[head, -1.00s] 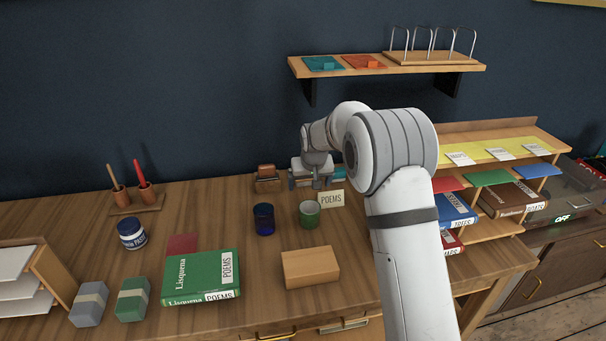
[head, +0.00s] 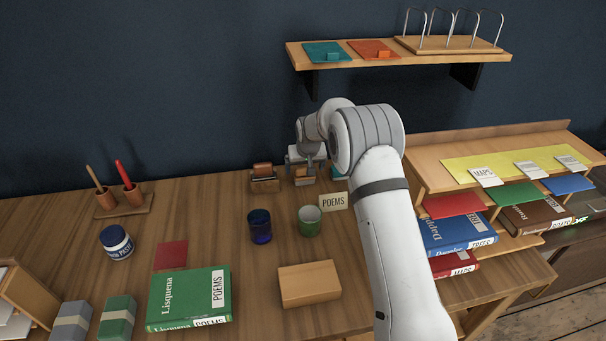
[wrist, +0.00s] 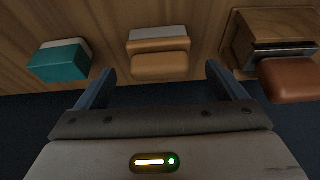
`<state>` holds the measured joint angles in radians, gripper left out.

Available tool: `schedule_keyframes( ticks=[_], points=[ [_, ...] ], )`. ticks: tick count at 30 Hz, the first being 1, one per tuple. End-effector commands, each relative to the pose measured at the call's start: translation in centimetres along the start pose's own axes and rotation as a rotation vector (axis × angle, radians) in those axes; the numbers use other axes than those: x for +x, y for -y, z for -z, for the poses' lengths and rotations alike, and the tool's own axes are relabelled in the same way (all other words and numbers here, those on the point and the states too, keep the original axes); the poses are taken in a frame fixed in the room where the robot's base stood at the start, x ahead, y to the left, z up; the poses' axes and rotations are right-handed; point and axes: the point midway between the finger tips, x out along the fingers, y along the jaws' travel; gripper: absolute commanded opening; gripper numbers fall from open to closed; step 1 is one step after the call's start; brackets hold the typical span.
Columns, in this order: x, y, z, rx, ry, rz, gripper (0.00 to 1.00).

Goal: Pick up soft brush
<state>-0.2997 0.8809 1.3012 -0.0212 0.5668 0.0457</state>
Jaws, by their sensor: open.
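A small tan block with a pale layer along one side, which looks like a soft brush (wrist: 160,60), lies on the desk in the middle of the wrist view. In the head view the brush (head: 304,176) shows partly beneath my gripper (head: 305,160) at the back of the desk. My gripper is open and empty. In the wrist view its two fingers (wrist: 160,78) stand either side of the brush's near end. The gap between fingers and desk is hard to judge.
A teal block with a pale layer (wrist: 62,61) lies on one side and a wooden holder with a brown-topped tool (wrist: 285,75) on the other. A POEMS card (head: 333,202), blue cup (head: 260,227) and green cup (head: 309,222) stand in front. A shelf (head: 400,58) hangs above.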

Motion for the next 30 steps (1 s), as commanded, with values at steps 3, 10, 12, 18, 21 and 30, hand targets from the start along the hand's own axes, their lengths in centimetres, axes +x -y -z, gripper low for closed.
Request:
schedule_keyframes(
  ticks=[3,10,12,18,21,30],
  points=[
    [1.5,0.0,0.0,-0.002,0.004,0.001,0.91],
    [3.9,0.1,0.1,-0.005,0.0,0.002,0.91],
    [4.2,0.2,0.0,-0.006,0.0,0.002,0.91],
    [4.2,0.2,0.0,-0.006,0.0,0.003,0.91],
    [4.2,0.2,0.0,-0.006,0.0,0.003,0.83],
    [4.2,0.3,0.0,-0.007,0.0,0.003,0.58]
  ],
)
